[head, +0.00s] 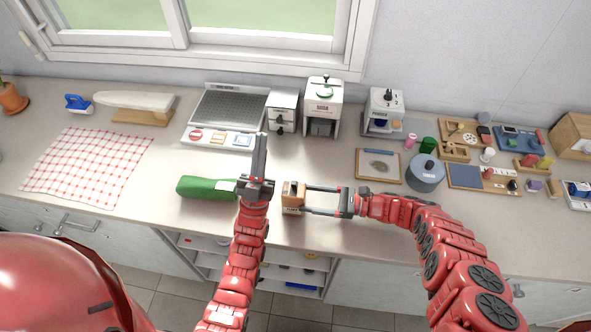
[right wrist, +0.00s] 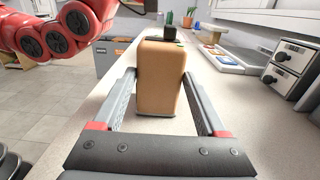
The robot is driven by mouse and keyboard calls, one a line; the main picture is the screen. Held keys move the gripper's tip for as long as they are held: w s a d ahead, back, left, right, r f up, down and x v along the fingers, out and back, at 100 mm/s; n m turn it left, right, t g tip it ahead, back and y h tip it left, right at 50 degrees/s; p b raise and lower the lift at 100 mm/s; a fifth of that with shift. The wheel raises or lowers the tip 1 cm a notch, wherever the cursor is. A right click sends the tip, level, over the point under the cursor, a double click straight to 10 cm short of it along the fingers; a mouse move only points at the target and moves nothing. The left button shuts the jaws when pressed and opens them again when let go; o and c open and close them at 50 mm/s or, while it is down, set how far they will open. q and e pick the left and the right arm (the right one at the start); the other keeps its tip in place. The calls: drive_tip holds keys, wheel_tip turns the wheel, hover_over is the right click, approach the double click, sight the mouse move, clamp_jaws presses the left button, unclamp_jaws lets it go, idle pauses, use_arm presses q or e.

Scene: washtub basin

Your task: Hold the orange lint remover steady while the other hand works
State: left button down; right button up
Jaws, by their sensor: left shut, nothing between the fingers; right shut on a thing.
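The orange lint remover (head: 291,193) is a small tan-orange block with a dark lower part, near the front middle of the counter. It stands upright in the right wrist view (right wrist: 162,80). My right gripper (head: 307,199) is shut on it from the right, one finger on each side; the fingers also show in the right wrist view (right wrist: 160,92). My left gripper (head: 260,153) is shut and empty. It is to the left of the lint remover, with its fingers pointing toward the back of the counter.
A green rounded object (head: 205,187) lies just left of my left gripper. A grey-grid tray (head: 232,110) and white machines (head: 323,107) stand behind. A clipboard (head: 379,181) and a blue-grey pot (head: 425,175) are to the right. The front edge is close.

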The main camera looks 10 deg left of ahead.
use_arm(q)
drive_tip(key=w+d+f+g+y, duration=0.1)
drive_tip(key=w+f+g, duration=0.3)
drive_tip(key=w, duration=0.8)
drive_tip(key=w+d+f+n+g+y, duration=0.1)
drive_tip(key=w+d+g+y, duration=0.1)
drive_tip(key=w+g, duration=0.8)
drive_tip(key=w+d+f+g+y, duration=0.1)
drive_tip(key=w+f+g, duration=0.15)
drive_tip(key=w, duration=1.25)
use_arm(e)
drive_tip(key=shift+w, duration=0.1)
use_arm(q)
drive_tip(key=s+g, duration=0.2)
drive_tip(key=s+d+r+g, duration=0.1)
drive_tip(key=s+g, duration=0.3)
drive_tip(key=g, duration=0.1)
drive_tip(key=shift+d+r+y, duration=0.15)
drive_tip(key=shift+r+y, duration=0.1)
drive_tip(key=shift+y, duration=0.15)
drive_tip(key=s+d+n+g, duration=0.1)
drive_tip(key=s+g, duration=0.8)
drive_tip(key=s, duration=0.9)
drive_tip(key=shift+s+d+n, duration=0.15)
drive_tip(key=shift+n, duration=0.55)
drive_tip(key=shift+f, duration=0.1)
